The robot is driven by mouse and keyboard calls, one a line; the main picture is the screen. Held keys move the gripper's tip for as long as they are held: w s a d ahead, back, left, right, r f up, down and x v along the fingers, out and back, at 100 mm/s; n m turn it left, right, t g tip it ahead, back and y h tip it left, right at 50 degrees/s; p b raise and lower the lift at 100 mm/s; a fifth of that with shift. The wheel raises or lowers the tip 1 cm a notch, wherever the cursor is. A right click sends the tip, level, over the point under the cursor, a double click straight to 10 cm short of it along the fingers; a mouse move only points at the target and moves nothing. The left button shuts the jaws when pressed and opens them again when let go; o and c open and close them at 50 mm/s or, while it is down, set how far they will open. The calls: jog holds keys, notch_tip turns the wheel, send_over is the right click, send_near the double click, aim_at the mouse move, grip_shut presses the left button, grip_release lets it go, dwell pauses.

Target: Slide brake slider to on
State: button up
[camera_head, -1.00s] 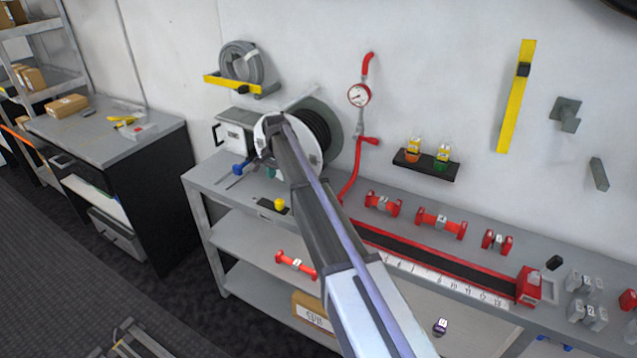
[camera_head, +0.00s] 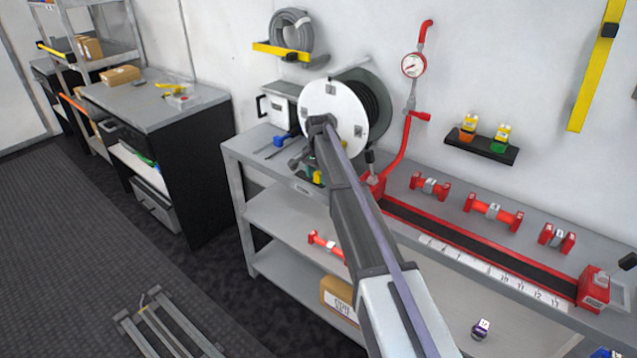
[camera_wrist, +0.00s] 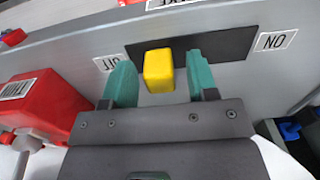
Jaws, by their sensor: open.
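The brake slider's yellow knob (camera_wrist: 158,70) stands on a black track plate (camera_wrist: 222,45) in the wrist view. It sits toward the end with the OFF label (camera_wrist: 106,64); the ON label (camera_wrist: 275,40) is at the right end. Both labels appear upside down. My gripper (camera_wrist: 160,82) is open, with one green finger on each side of the knob. In the head view, the yellow knob (camera_head: 317,176) is partly hidden by my arm and gripper.
A hose reel with a white disc (camera_head: 334,108) stands just behind my arm. A red block (camera_wrist: 45,105) is left of my gripper in the wrist view, and a blue part (camera_wrist: 290,130) is at the right. A red-edged measuring trough (camera_head: 480,252) runs right along the bench.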

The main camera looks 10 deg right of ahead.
jog(key=shift+r, duration=0.15)
jog(key=shift+c, duration=0.4)
grip_shut()
